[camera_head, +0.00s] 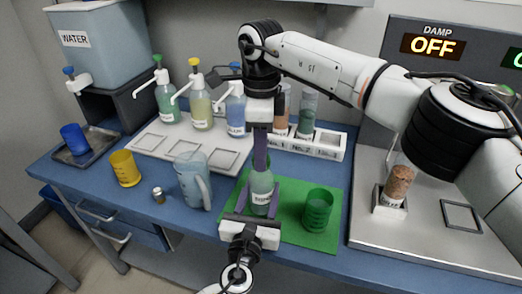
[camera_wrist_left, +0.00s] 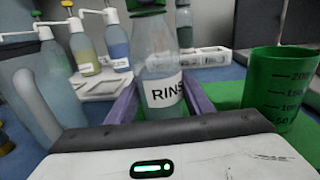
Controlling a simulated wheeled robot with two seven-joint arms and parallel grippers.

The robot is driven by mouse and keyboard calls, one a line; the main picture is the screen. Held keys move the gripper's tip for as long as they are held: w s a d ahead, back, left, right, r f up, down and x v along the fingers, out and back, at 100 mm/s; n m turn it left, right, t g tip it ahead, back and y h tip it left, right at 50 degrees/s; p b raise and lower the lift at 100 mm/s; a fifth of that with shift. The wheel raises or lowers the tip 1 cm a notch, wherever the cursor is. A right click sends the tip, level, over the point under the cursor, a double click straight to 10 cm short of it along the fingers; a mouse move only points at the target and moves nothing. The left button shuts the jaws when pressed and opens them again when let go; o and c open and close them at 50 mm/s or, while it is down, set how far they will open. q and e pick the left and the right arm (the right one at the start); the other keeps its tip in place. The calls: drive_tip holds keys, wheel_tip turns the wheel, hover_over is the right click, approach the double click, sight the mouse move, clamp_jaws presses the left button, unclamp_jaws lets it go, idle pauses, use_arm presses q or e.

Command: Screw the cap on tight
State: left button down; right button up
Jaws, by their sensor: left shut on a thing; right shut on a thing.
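The clear bottle (camera_head: 262,184) stands upright on the green mat (camera_head: 290,228), and its label, partly legible as "RINS", shows in the left wrist view (camera_wrist_left: 163,94). My left gripper (camera_head: 260,197) is shut on the bottle's body, one purple finger on each side. My right gripper (camera_head: 261,158) points straight down from above and is shut on the green cap at the bottle's mouth. A sliver of the green cap (camera_wrist_left: 145,3) shows at the top edge of the left wrist view. The right fingers hide most of the cap, so its seating on the neck cannot be told.
A green measuring cup (camera_head: 318,210) stands close right of the bottle, a clear jug (camera_head: 192,182) close left. A small metal piece (camera_head: 158,195) and yellow cup (camera_head: 125,168) are further left. Pump bottles (camera_head: 201,110) and a white tube rack (camera_head: 318,146) stand behind.

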use_arm(q)
drive_tip(key=shift+f, duration=0.1)
use_arm(e)
drive_tip(key=m, duration=0.4)
drive_tip(key=shift+m, duration=0.3)
drive_tip(key=m, duration=0.6)
drive_tip(key=shift+m, duration=0.3)
drive_tip(key=m, duration=0.6)
drive_tip(key=shift+m, duration=0.3)
drive_tip(key=m, duration=0.4)
drive_tip(key=shift+f+m, duration=0.1)
drive_tip(key=shift+m, duration=0.3)
drive_tip(key=o, duration=1.2)
drive_tip(key=shift+o, duration=0.2)
wheel_tip(320, 180, up, 12)
use_arm(q)
drive_tip(key=c, duration=0.8)
unclamp_jaws()
